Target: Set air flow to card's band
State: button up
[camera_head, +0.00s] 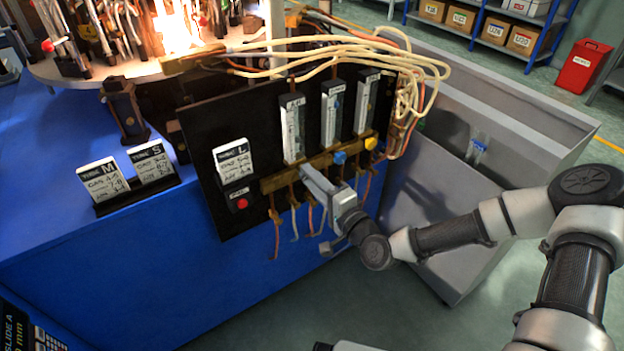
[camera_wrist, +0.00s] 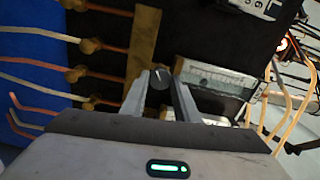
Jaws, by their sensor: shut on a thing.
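A black panel (camera_head: 215,125) carries three clear flow meters: left (camera_head: 291,130), middle (camera_head: 332,112) and right (camera_head: 366,102). Under them runs a brass bar (camera_head: 272,184) with a blue knob (camera_head: 339,158) and a yellow knob (camera_head: 371,144). My gripper (camera_head: 307,173) is at the bar below the left meter. In the wrist view its fingers are shut on a dark round knob (camera_wrist: 159,82) with a pale line on its face. My gripper hides this knob in the head view. A white card marked L (camera_head: 233,160) is on the panel; its small handwriting is hard to read.
Cards marked M (camera_head: 104,180) and S (camera_head: 151,162) stand in a black holder on the blue bench. A red button (camera_head: 241,203) sits below the L card. Hoses hang below the bar, and pale tubes (camera_head: 330,45) loop above. A grey bin (camera_head: 500,120) stands at right.

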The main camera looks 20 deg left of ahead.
jog(key=shift+n, duration=0.3)
dwell(0.4)
jog(key=o, duration=1.1)
jog(key=shift+c, duration=0.2)
jog(key=p+v, duration=0.2)
jog(key=v, duration=1.5)
jog(key=shift+s, duration=0.2)
jog(key=shift+d, duration=0.15)
